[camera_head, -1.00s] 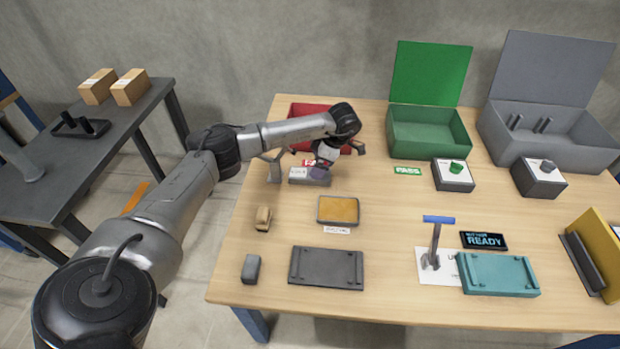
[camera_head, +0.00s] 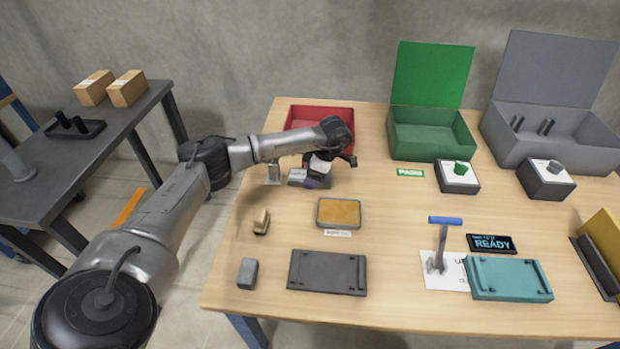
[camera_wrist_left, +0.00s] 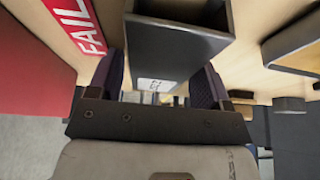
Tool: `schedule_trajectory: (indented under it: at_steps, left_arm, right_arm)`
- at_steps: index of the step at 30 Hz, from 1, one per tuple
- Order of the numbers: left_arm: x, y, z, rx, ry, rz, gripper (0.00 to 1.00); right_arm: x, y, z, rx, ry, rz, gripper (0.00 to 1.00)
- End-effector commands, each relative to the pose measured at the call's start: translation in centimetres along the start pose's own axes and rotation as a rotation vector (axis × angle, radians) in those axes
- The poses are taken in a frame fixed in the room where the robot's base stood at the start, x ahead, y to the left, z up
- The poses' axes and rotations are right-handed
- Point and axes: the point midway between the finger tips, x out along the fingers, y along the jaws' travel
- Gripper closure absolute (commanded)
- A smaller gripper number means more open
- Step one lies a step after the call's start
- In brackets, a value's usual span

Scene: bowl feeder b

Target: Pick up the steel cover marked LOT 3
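A grey metal box-shaped piece (camera_head: 296,177) with a small white label sits at the back left of the wooden table. In the left wrist view this piece (camera_wrist_left: 175,45) shows an open hollow and a label whose print I cannot read, so I cannot confirm LOT 3. My left gripper (camera_head: 318,181) is low at its right end. In the wrist view its two dark purple fingers (camera_wrist_left: 157,82) are spread, one on each side of the piece. Whether they touch it I cannot tell. My right gripper is not in view.
A red bin (camera_head: 318,112) stands just behind, with a FAIL label (camera_wrist_left: 78,22) beside it. A tan-topped block (camera_head: 339,212), dark plate (camera_head: 327,271) and small grey block (camera_head: 247,273) lie nearer. Green (camera_head: 432,140) and grey (camera_head: 560,140) open boxes stand right.

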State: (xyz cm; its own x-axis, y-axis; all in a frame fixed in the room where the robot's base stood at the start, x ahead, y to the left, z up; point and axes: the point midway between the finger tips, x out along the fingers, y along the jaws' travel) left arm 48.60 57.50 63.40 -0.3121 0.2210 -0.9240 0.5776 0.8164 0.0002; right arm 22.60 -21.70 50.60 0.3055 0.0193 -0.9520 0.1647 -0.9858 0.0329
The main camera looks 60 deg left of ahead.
Motion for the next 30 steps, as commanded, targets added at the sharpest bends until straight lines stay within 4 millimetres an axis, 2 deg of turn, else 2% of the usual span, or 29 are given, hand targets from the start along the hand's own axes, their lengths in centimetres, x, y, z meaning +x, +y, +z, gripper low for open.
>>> schedule_trajectory:
  at_steps: [2,14,23,30]
  left_arm:
    - [0.0,0.0,0.0,0.0,0.0,0.0,0.36]
    - [0.0,0.0,0.0,0.0,0.0,0.0,0.74]
    - [-0.3,0.0,-0.1,0.0,0.0,0.0,0.74]
    - [-2.2,0.0,-0.9,-0.001,-0.001,0.001,0.74]
  right_arm:
    - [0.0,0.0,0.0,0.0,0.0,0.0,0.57]
    - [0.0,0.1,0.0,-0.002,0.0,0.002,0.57]
    - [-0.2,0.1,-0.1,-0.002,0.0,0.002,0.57]
    - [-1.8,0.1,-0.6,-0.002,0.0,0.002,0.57]
